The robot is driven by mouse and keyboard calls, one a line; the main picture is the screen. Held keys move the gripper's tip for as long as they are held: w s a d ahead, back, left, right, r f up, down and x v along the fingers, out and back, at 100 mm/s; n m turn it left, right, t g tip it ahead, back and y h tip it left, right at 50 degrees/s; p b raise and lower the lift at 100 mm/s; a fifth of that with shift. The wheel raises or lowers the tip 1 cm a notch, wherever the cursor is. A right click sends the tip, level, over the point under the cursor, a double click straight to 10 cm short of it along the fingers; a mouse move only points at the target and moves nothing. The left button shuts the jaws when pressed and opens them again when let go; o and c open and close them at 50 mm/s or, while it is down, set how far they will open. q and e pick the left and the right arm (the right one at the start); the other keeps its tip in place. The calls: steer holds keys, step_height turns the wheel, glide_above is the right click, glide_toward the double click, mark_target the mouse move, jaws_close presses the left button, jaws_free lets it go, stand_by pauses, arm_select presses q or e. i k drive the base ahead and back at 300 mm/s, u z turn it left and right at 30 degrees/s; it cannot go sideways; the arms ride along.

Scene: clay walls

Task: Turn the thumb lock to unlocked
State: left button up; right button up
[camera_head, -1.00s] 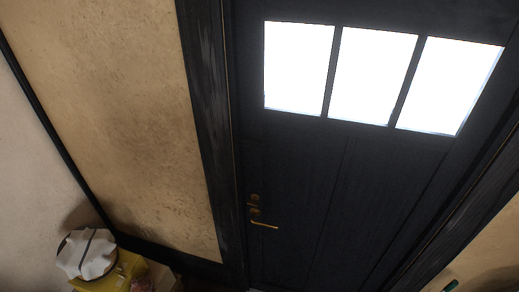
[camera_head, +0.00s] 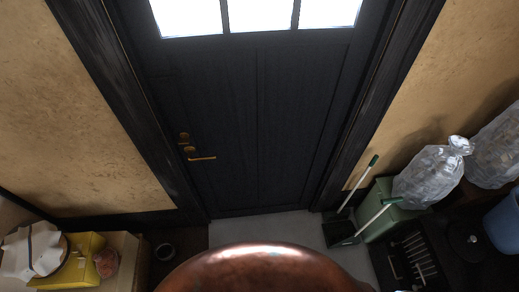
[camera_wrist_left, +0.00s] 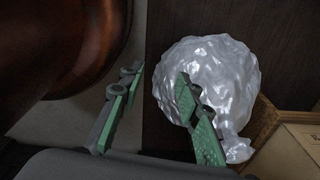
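The thumb lock (camera_head: 184,137) is a small brass piece on the left side of the dark door (camera_head: 240,110) in the head view. It sits just above the brass lever handle (camera_head: 202,157). Which way its thumb piece is turned is too small to tell. My left gripper (camera_wrist_left: 155,100) shows in the left wrist view with its two green-padded fingers spread apart and nothing between them. A clear plastic bag lies beyond its fingers, and the door is not in that view. My left gripper is not seen in the head view, and my right gripper is in neither view.
A yellow box (camera_head: 83,262) with things on it stands at the lower left. A green bin (camera_head: 386,208), a full clear bag (camera_head: 432,177) and a dustpan (camera_head: 341,232) stand right of the door. Pale floor (camera_head: 290,228) before the door is clear.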

mark_target(184, 141)
steer(key=z, duration=1.5)
steer(key=k, duration=0.95)
steer(key=u, duration=1.95)
